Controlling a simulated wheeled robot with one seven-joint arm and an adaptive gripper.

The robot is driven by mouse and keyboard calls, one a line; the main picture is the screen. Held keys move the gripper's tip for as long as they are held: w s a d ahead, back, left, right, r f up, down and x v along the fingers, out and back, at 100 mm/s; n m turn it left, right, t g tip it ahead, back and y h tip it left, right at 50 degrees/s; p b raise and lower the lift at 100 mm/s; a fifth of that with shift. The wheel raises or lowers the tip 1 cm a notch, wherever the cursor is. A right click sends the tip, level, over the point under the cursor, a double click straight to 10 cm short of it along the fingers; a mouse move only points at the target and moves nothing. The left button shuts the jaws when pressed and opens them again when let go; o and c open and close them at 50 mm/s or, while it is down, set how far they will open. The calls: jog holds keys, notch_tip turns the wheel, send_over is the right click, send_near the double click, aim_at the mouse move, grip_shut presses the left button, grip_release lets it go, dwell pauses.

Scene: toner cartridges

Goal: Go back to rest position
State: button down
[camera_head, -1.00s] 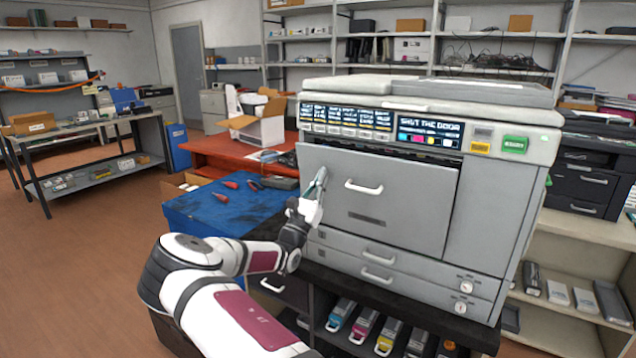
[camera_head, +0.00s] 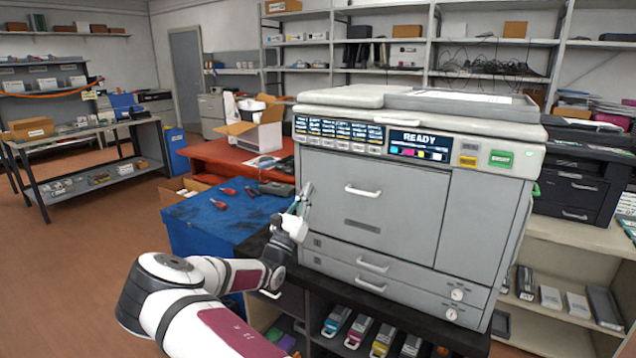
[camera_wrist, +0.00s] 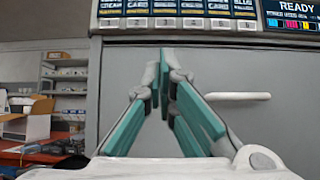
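My gripper (camera_head: 306,190) is at the left side of the large grey printer's front, beside the front door (camera_head: 375,203). In the wrist view my gripper (camera_wrist: 164,58) shows its two teal fingers meeting at their tips, shut with nothing between them. The fingers point up in front of the grey door, and whether they touch it I cannot tell. The door is closed flush, with its white handle (camera_head: 363,190) in the upper middle. The printer's display (camera_head: 420,146) reads READY.
A blue-covered table (camera_head: 215,225) with red-handled tools and an open cardboard box (camera_head: 255,130) stand left of the printer. Toner cartridges (camera_head: 358,332) lie on the shelf below it. Open floor (camera_head: 80,260) lies to the left.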

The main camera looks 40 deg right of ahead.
jog(key=shift+s+a, duration=0.2)
jog(key=shift+a, duration=0.35)
jog(key=shift+s+a, duration=0.2)
jog(key=shift+a, duration=0.35)
